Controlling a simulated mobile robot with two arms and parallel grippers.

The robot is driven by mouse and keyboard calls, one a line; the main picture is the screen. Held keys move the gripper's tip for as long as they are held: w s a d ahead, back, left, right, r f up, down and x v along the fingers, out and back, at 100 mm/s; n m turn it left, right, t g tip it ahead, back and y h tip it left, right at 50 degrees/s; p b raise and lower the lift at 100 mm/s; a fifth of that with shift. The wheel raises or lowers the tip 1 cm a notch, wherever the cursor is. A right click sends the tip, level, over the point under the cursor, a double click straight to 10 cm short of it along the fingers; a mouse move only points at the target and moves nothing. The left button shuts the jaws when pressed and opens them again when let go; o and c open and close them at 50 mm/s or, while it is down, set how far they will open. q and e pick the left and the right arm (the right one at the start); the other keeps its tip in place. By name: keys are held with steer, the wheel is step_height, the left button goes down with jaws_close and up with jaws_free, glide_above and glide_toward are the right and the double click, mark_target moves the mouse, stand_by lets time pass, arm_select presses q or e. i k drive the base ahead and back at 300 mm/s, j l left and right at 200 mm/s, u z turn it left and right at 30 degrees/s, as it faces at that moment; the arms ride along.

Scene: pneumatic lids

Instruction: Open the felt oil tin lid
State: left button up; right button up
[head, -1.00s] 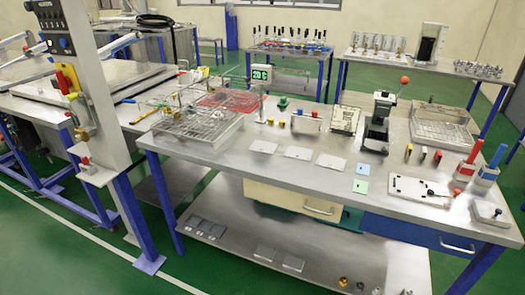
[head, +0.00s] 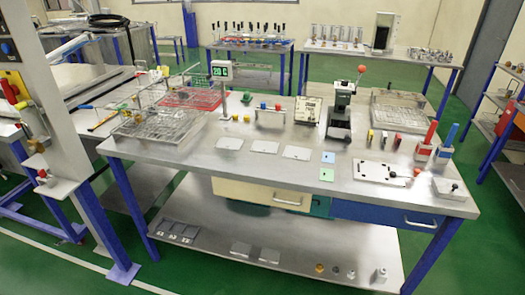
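A low grey metal box with a small dark knob on top (head: 452,188) stands at the front right corner of the workbench (head: 250,176). It looks like the felt oil tin, but I cannot read any label. Its lid appears to be on, and the box is too small in view to see a gap. Neither of my grippers is in the head view.
A white plate with dark holes (head: 380,173) lies left of the box. Red (head: 427,140) and blue (head: 448,142) handled holders stand behind it. A lever press (head: 341,108) stands further back. Green floor is clear right of the bench.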

mark_target(454, 188)
steer(key=z, duration=1.35)
steer(key=i+l+z, duration=0.1)
steer(key=l+z, duration=0.2)
